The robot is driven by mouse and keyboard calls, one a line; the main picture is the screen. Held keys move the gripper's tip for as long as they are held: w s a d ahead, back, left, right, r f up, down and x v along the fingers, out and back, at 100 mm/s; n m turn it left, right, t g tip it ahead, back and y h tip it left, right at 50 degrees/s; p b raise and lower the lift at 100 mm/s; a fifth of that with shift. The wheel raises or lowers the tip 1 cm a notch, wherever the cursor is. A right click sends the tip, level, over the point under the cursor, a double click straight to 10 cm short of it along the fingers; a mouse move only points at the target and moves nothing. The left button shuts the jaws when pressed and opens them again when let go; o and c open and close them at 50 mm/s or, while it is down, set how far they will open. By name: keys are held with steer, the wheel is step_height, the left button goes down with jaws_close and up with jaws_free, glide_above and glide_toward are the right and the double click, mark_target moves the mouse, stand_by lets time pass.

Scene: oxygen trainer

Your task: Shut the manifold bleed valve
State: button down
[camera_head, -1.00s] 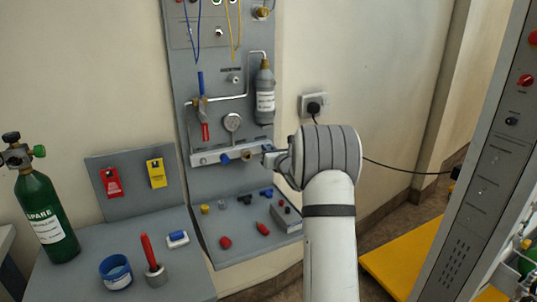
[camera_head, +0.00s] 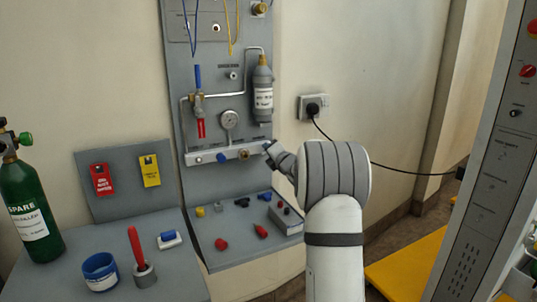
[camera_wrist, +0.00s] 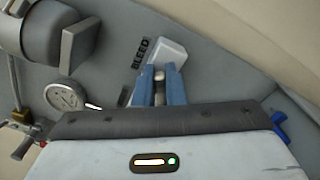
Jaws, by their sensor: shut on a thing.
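The manifold (camera_head: 205,158) is a pale horizontal block low on the grey wall panel, with a blue knob and a brass port on its front. My gripper (camera_head: 270,148) is at its right end. In the wrist view, the two blue fingers of my gripper (camera_wrist: 159,84) are closed around a small pale metal piece, the bleed valve (camera_wrist: 159,74). They lie beside the pale block end (camera_wrist: 166,54) and the word BLEED printed on the panel. The fingers hide most of the valve, so its exact turn position cannot be told.
A gauge (camera_head: 229,119) and a grey canister (camera_head: 263,92) sit above the manifold. A shelf (camera_head: 225,255) with several small loose parts lies below. A green cylinder (camera_head: 30,215) stands at left. A grey cabinet (camera_head: 490,170) rises at right.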

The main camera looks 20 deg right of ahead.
steer(key=m, duration=0.6)
steer(key=shift+d+f+m, duration=0.1)
steer(key=shift+f+m, duration=0.2)
steer(key=shift+f, duration=0.05)
steer(key=m+p, duration=0.2)
steer(key=m, duration=0.4)
steer(key=shift+f, duration=0.2)
steer(key=m, duration=0.2)
steer(key=m+p, duration=0.2)
steer(key=m, duration=0.1)
steer(key=shift+a+f+m, duration=0.2)
steer(key=shift+a+m, duration=0.1)
steer(key=m, duration=0.2)
steer(key=m+p, duration=0.1)
steer(key=m, duration=0.1)
steer(key=m+p, duration=0.1)
steer(key=shift+a+f+m, duration=0.15)
steer(key=shift+a+m, duration=0.1)
steer(key=shift+m, duration=0.15)
steer(key=shift+p, duration=0.3)
steer(key=c, duration=1.5)
jaws_free()
